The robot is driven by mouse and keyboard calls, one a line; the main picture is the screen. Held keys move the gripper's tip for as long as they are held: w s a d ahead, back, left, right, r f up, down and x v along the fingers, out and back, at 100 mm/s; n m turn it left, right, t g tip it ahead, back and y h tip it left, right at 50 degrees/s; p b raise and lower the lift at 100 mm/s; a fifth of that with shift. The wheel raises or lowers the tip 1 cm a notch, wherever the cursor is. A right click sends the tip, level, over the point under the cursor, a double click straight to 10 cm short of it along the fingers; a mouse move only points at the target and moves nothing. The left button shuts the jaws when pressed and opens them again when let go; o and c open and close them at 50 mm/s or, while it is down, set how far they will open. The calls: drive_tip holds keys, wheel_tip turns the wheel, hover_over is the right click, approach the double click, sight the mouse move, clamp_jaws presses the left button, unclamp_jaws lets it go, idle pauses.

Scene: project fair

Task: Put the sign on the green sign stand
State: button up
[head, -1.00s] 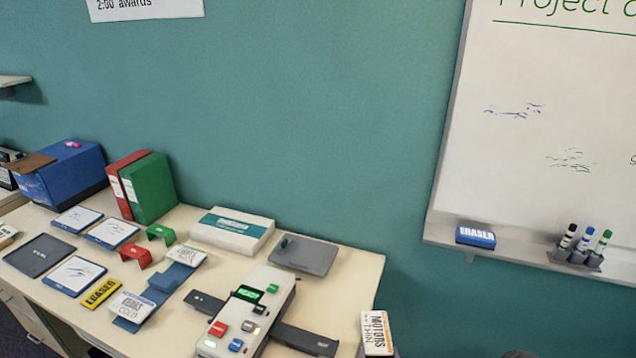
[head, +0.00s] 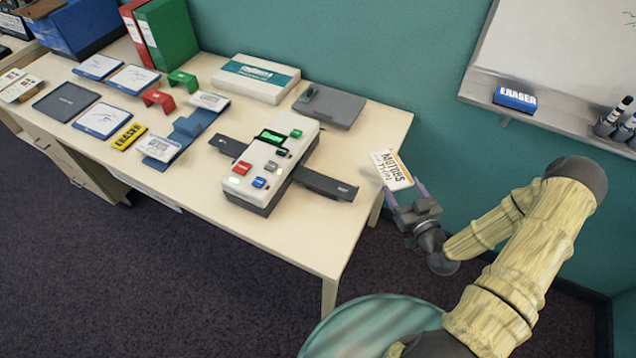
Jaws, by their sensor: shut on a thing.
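The sign is tilted, in the air near the right edge of the table. The green sign stand (head: 182,80) is a small bent piece at the back left of the table, in front of the green binder. It looks empty and is well to the left of my gripper. A similar red stand (head: 157,98) is beside it, closer to the front.
On the table (head: 290,240), a grey button box (head: 272,165) with dark side arms lies between my gripper and the stands. A white box (head: 254,79), a grey plate (head: 329,106) and a blue holder (head: 188,126) with two signs are nearby. The front right tabletop is clear.

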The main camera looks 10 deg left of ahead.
drive_tip(key=s+r+n+g+y+b, duration=0.1)
drive_tip(key=n+g+y+b, duration=0.1)
drive_tip(key=n+g+y, duration=0.1)
drive_tip(key=s+d+n+g+y+b, duration=0.1)
drive_tip(key=s+n+g+y+b, duration=0.1)
drive_tip(key=n+g+y+b, duration=0.1)
drive_tip(key=s+d+r+n+g+y+b, duration=0.1)
drive_tip(key=n+g+y+b, duration=0.2)
drive_tip(key=g, duration=0.1)
drive_tip(key=shift+s+d+r, duration=0.2)
drive_tip(key=shift+s+r, duration=0.1)
drive_tip(key=shift+s, duration=0.05)
drive_tip(key=p+x, duration=0.1)
drive_tip(key=x, duration=1.8)
drive_tip(key=shift+s+a+r, duration=0.15)
drive_tip(key=shift+a+f, duration=0.3)
drive_tip(key=shift+f, duration=0.75)
